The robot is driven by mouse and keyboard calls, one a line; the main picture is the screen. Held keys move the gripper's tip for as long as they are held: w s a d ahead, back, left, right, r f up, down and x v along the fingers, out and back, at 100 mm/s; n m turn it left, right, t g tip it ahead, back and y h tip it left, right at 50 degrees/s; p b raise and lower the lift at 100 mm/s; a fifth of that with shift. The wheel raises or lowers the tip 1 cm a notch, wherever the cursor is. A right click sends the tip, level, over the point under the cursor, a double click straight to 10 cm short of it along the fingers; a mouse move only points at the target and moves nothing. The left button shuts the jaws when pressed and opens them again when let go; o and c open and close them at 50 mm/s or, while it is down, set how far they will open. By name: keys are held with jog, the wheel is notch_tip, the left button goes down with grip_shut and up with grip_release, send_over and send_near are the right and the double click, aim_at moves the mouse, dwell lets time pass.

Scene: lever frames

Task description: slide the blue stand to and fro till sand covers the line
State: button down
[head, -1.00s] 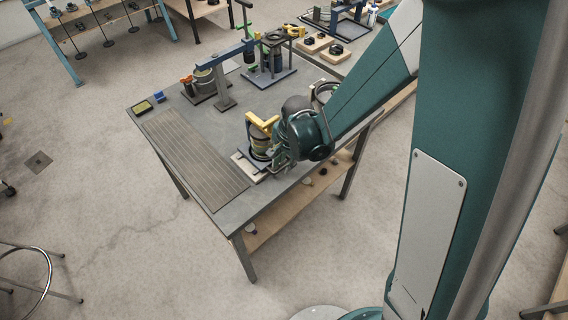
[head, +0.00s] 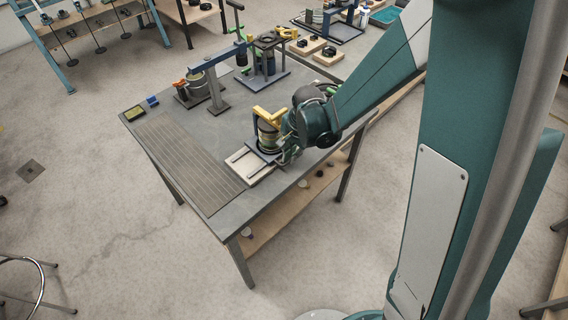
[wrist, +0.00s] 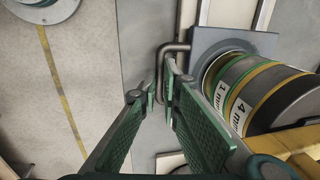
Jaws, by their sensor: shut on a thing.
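The blue stand (wrist: 237,42) is a blue-grey plate carrying a stack of round sieves (wrist: 262,95) with green and yellow bands and labels reading 1 mm and 4 mm. In the head view the stack (head: 267,135) stands upright under a yellow clamp (head: 268,113), on a pale base with dark rails (head: 247,172). The stand is toward the far end of that base. My gripper (wrist: 161,82) is shut on the bent metal handle (wrist: 166,50) at the stand's side. In the head view my gripper (head: 284,152) is beside the stack. I see neither sand nor a line.
The grey table has a ribbed mat (head: 185,160) at its left and front. The table edge is close to my gripper.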

jog(key=shift+w+d, duration=0.7)
jog(key=shift+d, duration=0.05)
jog(key=c, duration=2.6)
grip_release()
jog(key=shift+o, duration=0.2)
notch_tip(320, 180, up, 12)
jog(key=s+d, duration=0.1)
jog(key=shift+s+d, duration=0.2)
jog(key=shift+d, duration=0.1)
jog(key=shift+f, duration=0.1)
